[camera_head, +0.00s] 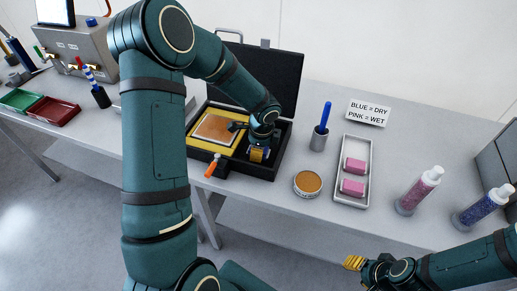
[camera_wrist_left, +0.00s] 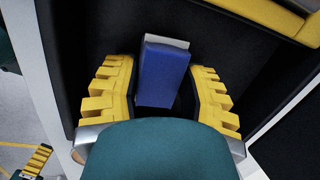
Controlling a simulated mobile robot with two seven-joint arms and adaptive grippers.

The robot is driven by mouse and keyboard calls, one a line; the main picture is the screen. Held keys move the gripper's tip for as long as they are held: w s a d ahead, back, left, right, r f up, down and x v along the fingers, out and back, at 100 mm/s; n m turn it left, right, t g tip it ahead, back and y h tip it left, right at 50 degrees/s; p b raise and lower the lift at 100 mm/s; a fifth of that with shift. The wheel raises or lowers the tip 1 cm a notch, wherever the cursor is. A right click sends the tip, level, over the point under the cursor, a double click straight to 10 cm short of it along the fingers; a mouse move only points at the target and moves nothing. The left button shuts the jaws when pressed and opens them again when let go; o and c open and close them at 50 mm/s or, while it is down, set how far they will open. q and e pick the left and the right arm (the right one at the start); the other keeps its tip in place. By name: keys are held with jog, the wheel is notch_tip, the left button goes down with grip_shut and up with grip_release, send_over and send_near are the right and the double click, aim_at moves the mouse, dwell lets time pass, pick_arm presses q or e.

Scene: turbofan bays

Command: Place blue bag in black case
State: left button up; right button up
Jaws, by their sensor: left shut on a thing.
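The open black case (camera_head: 283,148) lies on the table with its lid raised at the back. My left gripper (camera_head: 258,155) is down inside the case's right-hand black compartment. It is shut on the blue bag (camera_wrist_left: 163,75), a small blue block with a pale end, which sits between the yellow fingers in the left wrist view (camera_wrist_left: 160,92). In the head view the gripper mostly hides the bag. Whether the bag touches the case floor is hard to tell. My right gripper (camera_head: 354,263) is in front of the table, away from the case; its finger gap is unclear.
A yellow-edged insert with a copper-coloured plate (camera_head: 217,129) fills the case's left part. An orange-handled tool (camera_head: 212,166) is at its front edge. To the right are a round tin (camera_head: 308,183), a blue pen in a cup (camera_head: 319,140), and a tray (camera_head: 341,195) with two pink bags.

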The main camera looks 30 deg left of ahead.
pick_arm(q)
jog(key=shift+f, duration=0.2)
jog(key=o, duration=1.1)
jog(key=shift+r, duration=0.1)
jog(key=shift+r, duration=0.2)
jog(key=r, duration=0.4)
jog(key=d+r+p, duration=0.1)
jog(key=r, duration=0.2)
jog(key=r+p, duration=0.1)
jog(key=r, duration=0.3)
jog(key=shift+s+d+r, duration=0.3)
jog(key=shift+s+r, duration=0.05)
